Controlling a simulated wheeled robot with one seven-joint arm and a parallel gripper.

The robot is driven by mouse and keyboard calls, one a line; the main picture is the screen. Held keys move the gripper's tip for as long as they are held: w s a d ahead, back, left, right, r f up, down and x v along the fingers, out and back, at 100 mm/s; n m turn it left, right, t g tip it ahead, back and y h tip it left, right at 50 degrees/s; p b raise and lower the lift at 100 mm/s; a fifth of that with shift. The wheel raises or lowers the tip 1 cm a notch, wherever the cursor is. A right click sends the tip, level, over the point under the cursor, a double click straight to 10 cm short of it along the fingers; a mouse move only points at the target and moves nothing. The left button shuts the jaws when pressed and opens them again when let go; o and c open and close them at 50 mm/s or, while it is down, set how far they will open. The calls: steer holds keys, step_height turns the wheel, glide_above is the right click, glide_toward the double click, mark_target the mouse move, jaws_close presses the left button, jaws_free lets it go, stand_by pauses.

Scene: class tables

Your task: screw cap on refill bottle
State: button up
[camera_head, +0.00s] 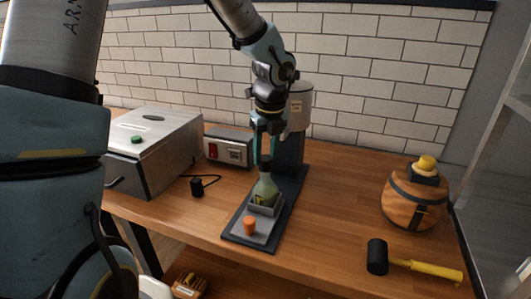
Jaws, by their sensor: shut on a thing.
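The refill bottle (266,186) is a green, cone-shaped bottle standing upright in a small grey holder (262,208) on a dark base plate (234,230). My gripper (265,155) points down above the bottle, its two fingers on either side of a dark cap-like piece (265,162) at the bottle's top. The gripper is shut on this piece. I cannot tell whether the piece is seated on the neck or just resting there. A small orange cap-like piece (250,225) stands at the front of the base plate.
A metal box (155,150) with a green button and a grey control box (228,148) stand at left. A black plug (197,187) lies near them. An orange-brown jar (413,200) and a mallet (408,261) are at right.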

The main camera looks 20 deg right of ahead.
steer(key=m, duration=0.4)
steer(key=shift+h, duration=0.3)
steer(key=shift+a, duration=0.1)
steer(key=shift+m, duration=0.7)
steer(key=m, duration=0.3)
steer(key=shift+h, duration=0.3)
steer(key=o, duration=1)
steer(key=shift+o, duration=0.2)
steer(key=o, duration=0.3)
steer(key=shift+o, duration=0.2)
